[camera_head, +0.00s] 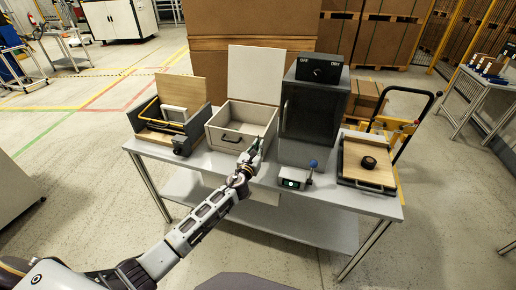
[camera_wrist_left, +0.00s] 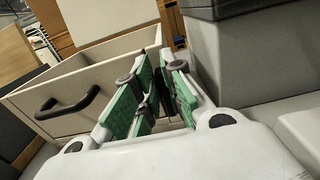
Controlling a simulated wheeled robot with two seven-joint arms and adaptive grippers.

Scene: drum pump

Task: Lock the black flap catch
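I cannot pick out the black flap catch with certainty. A small black fitting (camera_head: 178,146) sits on the front of the dark grey box (camera_head: 150,137) at the left of the table. My left gripper (camera_head: 257,146) is at the front right corner of the cream open-topped box (camera_head: 232,136). In the left wrist view my gripper (camera_wrist_left: 158,80) has green-padded fingers with a narrow gap between them. A dark strip shows in that gap, and I cannot tell what it is. The box with its black handle (camera_wrist_left: 68,103) is behind and left of the fingers. My right gripper is not in view.
A dark cabinet (camera_head: 313,115) with a knob panel stands right of the cream box. A small device with a blue-tipped lever (camera_head: 294,180) is in front of it. A wooden board with a black round part (camera_head: 368,162) lies at the table's (camera_head: 262,177) right end.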

